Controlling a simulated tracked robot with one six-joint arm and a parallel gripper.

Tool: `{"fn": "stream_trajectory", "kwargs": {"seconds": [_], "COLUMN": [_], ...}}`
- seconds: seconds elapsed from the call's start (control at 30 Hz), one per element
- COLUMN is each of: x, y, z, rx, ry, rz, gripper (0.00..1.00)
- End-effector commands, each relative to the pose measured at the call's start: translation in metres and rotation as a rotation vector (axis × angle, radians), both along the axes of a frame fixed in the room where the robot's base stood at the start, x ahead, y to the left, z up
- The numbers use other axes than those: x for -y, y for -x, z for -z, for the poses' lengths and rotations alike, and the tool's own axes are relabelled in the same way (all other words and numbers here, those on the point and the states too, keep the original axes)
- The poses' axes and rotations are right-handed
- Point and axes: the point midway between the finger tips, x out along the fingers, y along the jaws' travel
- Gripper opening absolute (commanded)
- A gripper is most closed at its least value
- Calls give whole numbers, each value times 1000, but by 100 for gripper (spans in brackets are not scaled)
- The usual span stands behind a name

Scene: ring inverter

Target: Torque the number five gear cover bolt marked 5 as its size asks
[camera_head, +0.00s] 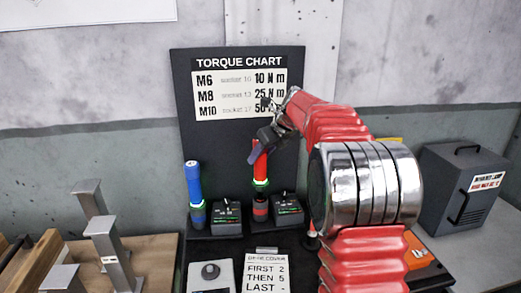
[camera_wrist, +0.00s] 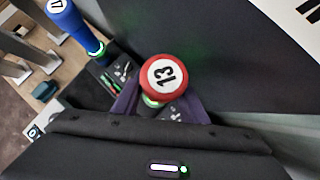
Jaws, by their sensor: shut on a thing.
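My gripper (camera_head: 263,146) is shut on the red torque tool (camera_head: 260,170), which stands upright at its holder below the torque chart (camera_head: 240,83). In the wrist view the red tool's round cap (camera_wrist: 164,76) reads 13 and sits between my dark purple fingers (camera_wrist: 160,106). A green ring glows lower on the tool. The chart lists M6, M8 and M10 with 10, 25 and 50 N m; my gripper partly covers the M10 line. A card (camera_head: 267,272) reads FIRST 2, THEN 5, LAST and a dash. No bolt marked 5 shows in either view.
A blue tool (camera_head: 194,190), marked 17 in the wrist view (camera_wrist: 66,18), stands left of the red one. Small black units (camera_head: 227,214) sit beside the tools. Metal posts (camera_head: 108,250) stand at left.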

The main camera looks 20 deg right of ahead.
Motion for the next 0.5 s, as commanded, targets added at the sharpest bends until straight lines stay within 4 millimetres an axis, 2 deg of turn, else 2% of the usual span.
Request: {"fn": "stream_trajectory", "kwargs": {"seconds": [0.5], "x": [0], "y": [0], "z": [37], "rx": [2], "ry": [1], "rz": [0], "gripper": [6]}}
